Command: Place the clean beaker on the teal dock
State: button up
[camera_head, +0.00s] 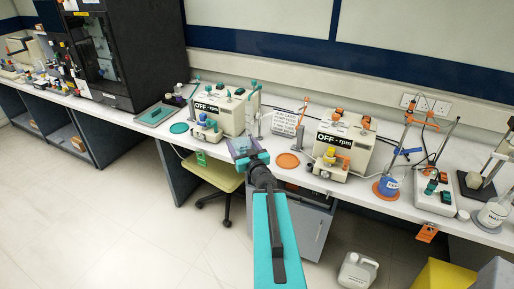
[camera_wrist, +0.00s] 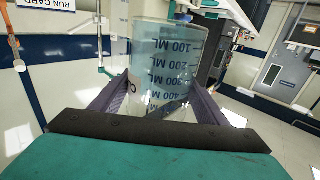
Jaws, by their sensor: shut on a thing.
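A clear beaker (camera_wrist: 165,62) with dark millilitre markings stands between the purple fingers of my gripper (camera_wrist: 160,88) in the wrist view. My gripper is shut on it. In the head view my gripper (camera_head: 240,146) is over the bench's front edge, between a teal disc and an orange disc; the beaker is hard to make out there. The teal disc (camera_head: 179,128), which looks like the teal dock, lies flat and bare on the bench, left of my gripper.
An orange disc (camera_head: 288,160) lies bare to the right. Two cream OFF-rpm machines (camera_head: 225,108) (camera_head: 345,142) stand behind. A teal tray (camera_head: 154,115) is left of the teal disc. A blue-filled beaker (camera_head: 388,187) sits on another orange disc at right. A stool (camera_head: 213,173) is below the bench.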

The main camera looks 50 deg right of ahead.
jog(key=w+a+r+n+y+b, duration=0.1)
jog(key=w+a+n+y, duration=0.25)
jog(key=a, duration=0.45)
jog(key=w+a+r+n+t+y+b, duration=0.1)
jog(key=w+a+n+y, duration=0.15)
jog(key=a+y, duration=0.35)
jog(key=w+a+n+y+b, duration=0.1)
jog(key=w+a+n+y, duration=0.15)
jog(key=a, duration=0.65)
jog(key=a+f+n+g+y, duration=0.1)
jog(key=a+n+g+y, duration=0.1)
jog(key=a, duration=0.6)
jog(key=s+a+f+n+g+y+b, duration=0.1)
jog(key=a+f+n+g+y, duration=0.1)
jog(key=a+y, duration=0.3)
jog(key=s+a+f+n+g+y+b, duration=0.1)
jog(key=a+n+g+y, duration=0.2)
jog(key=a, duration=0.8)
jog(key=shift+f, duration=0.25)
jog(key=shift+n, duration=0.25)
